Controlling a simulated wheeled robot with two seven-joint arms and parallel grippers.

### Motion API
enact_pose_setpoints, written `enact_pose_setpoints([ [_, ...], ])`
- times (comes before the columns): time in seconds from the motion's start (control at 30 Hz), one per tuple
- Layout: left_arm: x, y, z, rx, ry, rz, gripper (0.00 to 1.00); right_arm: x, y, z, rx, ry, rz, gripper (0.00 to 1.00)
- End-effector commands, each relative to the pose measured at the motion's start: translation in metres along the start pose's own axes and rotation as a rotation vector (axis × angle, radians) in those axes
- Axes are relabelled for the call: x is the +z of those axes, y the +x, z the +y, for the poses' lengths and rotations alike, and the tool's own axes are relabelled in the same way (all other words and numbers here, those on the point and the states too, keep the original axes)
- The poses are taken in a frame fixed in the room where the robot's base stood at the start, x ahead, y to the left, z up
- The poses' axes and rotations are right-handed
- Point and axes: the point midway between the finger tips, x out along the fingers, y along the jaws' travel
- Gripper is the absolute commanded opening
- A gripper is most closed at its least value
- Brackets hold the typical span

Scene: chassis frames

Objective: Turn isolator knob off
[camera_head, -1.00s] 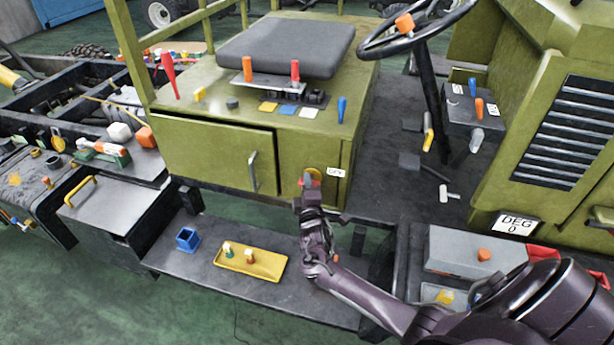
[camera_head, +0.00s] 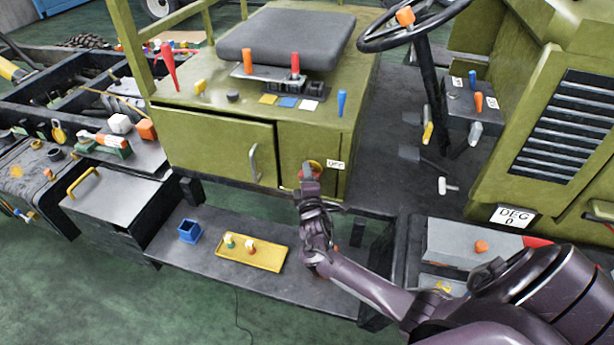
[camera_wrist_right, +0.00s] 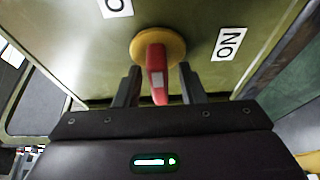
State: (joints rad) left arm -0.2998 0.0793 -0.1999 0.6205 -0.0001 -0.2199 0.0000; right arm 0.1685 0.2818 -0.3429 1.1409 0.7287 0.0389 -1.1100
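The isolator knob has a red handle (camera_wrist_right: 157,72) on a round yellow base (camera_wrist_right: 176,46), set in the green panel below the seat. In the head view its yellow and red top (camera_head: 313,166) shows just above my right gripper (camera_head: 309,177). In the right wrist view my right gripper (camera_wrist_right: 160,88) is open, one finger on each side of the red handle, with small gaps visible. The handle points toward the gripper's palm. A white label reading "ON" (camera_wrist_right: 229,43) is to the right of the knob, and another label (camera_wrist_right: 115,6) is cut off at the top. My left gripper is out of view.
A white label (camera_head: 335,165) sits beside the knob in the head view. A yellow tray (camera_head: 262,256) and a blue box (camera_head: 189,232) rest on the step below. A grey box (camera_head: 465,240) stands at right.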

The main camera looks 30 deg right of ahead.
Motion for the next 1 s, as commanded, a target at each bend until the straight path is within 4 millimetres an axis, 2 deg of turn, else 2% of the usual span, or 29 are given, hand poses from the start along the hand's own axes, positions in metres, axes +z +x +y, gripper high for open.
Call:
enact_pose_setpoints([
  [0.27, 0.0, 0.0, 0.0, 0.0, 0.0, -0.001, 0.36, 0.0, -0.003, 0.0, 0.0, 0.001, 0.001, 0.36],
  [0.37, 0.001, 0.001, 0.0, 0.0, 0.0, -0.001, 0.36, 0.0, -0.014, -0.002, -0.001, 0.001, 0.001, 0.36],
  [0.7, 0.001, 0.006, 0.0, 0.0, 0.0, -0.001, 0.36, 0.0, -0.068, -0.002, -0.001, 0.0, 0.002, 0.36],
  [0.83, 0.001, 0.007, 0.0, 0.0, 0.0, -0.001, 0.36, 0.0, -0.076, -0.001, 0.0, 0.001, 0.0, 0.36],
  [1.0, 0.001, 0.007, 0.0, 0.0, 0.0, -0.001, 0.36, 0.0, -0.078, 0.0, 0.0, 0.001, 0.0, 0.36],
])
